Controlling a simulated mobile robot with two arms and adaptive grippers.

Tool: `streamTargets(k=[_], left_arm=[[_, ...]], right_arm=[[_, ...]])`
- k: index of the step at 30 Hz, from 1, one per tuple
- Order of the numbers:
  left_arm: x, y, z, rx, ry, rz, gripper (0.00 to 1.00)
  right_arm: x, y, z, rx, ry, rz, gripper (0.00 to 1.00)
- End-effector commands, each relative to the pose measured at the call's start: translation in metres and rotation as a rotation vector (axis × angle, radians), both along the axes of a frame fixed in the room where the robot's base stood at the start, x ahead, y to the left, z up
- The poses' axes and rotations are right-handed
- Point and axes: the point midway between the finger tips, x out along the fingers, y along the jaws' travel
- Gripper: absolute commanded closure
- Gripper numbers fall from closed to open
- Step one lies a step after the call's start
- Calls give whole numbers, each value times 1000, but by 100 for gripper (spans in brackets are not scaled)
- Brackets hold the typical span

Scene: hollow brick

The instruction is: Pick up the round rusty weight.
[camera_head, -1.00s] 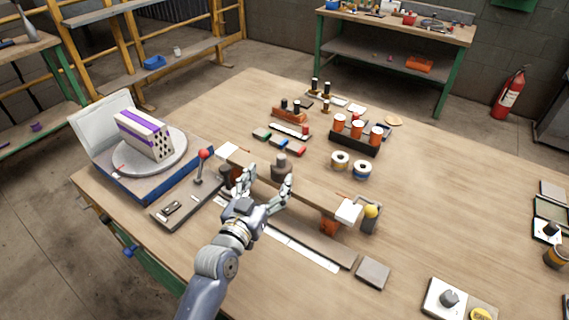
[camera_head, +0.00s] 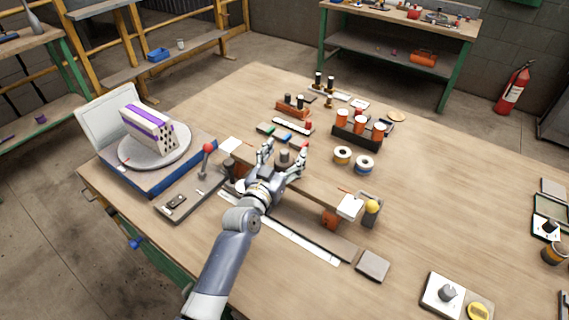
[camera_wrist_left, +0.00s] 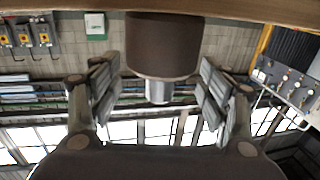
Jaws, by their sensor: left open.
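The round rusty weight (camera_head: 284,157) is a short grey-brown cylinder with a small knob. It stands on the narrow wooden plank (camera_head: 318,187) in the middle of the workbench. My left gripper (camera_head: 284,148) is open around it, with one finger on either side. In the left wrist view, which is upside down, the dark brown weight (camera_wrist_left: 163,45) stands between the spread fingers, with gaps on both sides. Its pale knob points down in that picture. The palm covers part of the head view. My right gripper is not in view.
A lever with a red knob (camera_head: 207,149) and a dark cylinder (camera_head: 229,170) stand left of the gripper. A yellow ball on a grey block (camera_head: 371,208) is at the right. A black tray with orange-topped cylinders (camera_head: 357,145) is behind.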

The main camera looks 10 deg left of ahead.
Motion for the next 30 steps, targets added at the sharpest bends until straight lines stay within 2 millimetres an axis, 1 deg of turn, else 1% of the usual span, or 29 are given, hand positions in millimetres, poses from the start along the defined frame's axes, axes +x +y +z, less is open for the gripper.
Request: streamTargets(k=[2, 3, 5, 6, 11, 12, 20, 21, 30], left_arm=[[0, 0, 0, 0, 0, 0, 30], [0, 0, 0, 0, 0, 0, 39], [0, 0, 0, 0, 0, 0, 53], [0, 0, 0, 0, 0, 0, 62], [0, 0, 0, 0, 0, 0, 98], [0, 0, 0, 0, 0, 0, 100], [-1, 0, -3, 1, 7, -1, 100], [0, 0, 2, -1, -4, 1, 100], [-1, 0, 1, 1, 3, 0, 100]], right_arm=[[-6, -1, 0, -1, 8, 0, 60], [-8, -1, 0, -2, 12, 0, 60], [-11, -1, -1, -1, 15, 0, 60], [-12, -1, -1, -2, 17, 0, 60], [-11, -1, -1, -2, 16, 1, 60], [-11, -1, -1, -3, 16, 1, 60], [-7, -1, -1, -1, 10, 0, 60], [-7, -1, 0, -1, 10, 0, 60], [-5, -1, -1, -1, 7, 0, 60]])
